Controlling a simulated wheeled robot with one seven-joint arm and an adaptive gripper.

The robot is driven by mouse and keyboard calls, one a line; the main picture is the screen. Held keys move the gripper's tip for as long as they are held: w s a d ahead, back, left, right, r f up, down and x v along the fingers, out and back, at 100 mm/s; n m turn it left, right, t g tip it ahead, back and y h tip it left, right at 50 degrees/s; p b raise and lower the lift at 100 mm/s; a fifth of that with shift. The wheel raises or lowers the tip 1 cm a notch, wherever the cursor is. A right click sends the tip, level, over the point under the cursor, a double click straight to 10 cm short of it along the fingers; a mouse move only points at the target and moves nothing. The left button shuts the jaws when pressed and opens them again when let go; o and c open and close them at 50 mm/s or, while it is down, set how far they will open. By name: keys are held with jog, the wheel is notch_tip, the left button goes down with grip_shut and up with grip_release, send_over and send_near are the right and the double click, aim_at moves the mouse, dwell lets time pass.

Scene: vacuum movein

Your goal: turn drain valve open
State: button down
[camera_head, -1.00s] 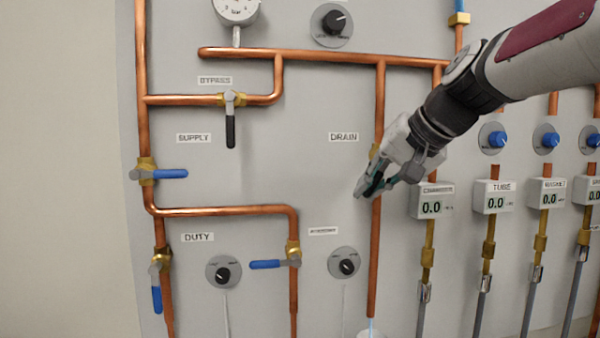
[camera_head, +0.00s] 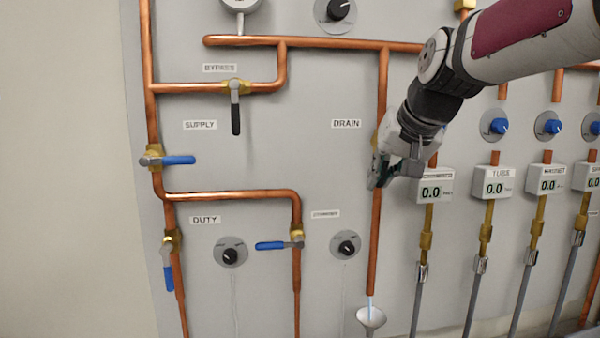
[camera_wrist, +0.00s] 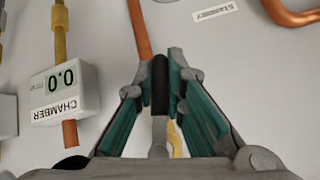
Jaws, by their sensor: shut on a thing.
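The drain valve sits on the vertical copper pipe (camera_head: 378,230) below the DRAIN label (camera_head: 346,124). Its brass body (camera_head: 376,140) is mostly hidden behind my gripper (camera_head: 377,178) in the head view. In the wrist view, the valve's black-gripped lever (camera_wrist: 160,85) lies between the two green-padded fingers of my gripper (camera_wrist: 160,66), which is shut on it. The lever runs close to the line of the pipe.
The chamber meter (camera_head: 434,186) stands just right of my gripper, with more meters and blue knobs further right. Supply (camera_head: 178,160), bypass (camera_head: 236,118) and duty (camera_head: 168,276) valve levers are to the left.

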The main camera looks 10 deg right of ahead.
jog(key=c, duration=1.6)
grip_release()
jog(key=shift+c, duration=0.2)
jog(key=shift+r, duration=0.1)
jog(key=v, duration=1.1)
jog(key=shift+s+r, duration=0.25)
jog(key=shift+s, duration=0.1)
jog(key=shift+d, duration=0.1)
